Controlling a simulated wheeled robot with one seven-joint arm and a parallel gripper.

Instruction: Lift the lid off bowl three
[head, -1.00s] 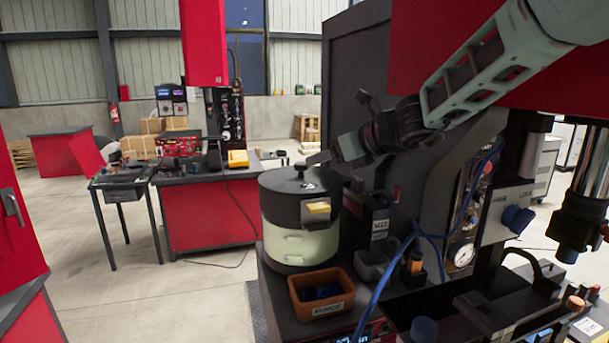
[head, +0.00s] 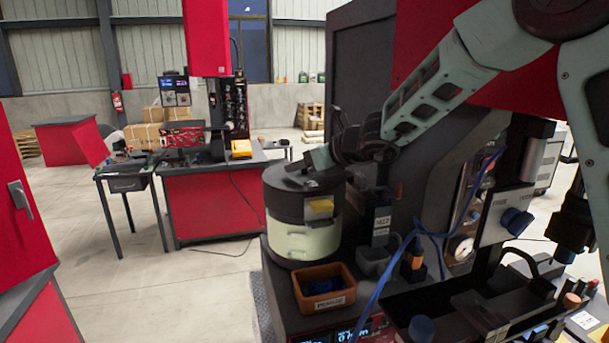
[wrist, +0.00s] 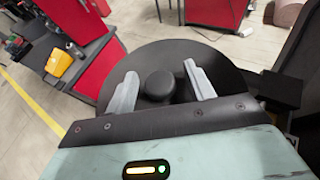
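Bowl three appears to be the pale green drum (head: 304,240) with a dark upper part, standing on the machine's dark top in the head view. Its dark round lid (wrist: 222,66) fills the middle of the wrist view, with a black round knob (wrist: 158,84) at its centre. My gripper (wrist: 160,87) is open, its two grey fingers on either side of the knob. A gap shows between the knob and the right finger; the left finger is also apart from it. In the head view my gripper (head: 310,163) is just over the lid, and the knob is hidden there.
An orange-brown bin (head: 325,287) with dark contents sits in front of the drum. A grey bin (head: 374,260) and a blue cable (head: 398,262) are to its right. A dark machine panel (head: 357,90) rises behind my arm. Open floor lies to the left.

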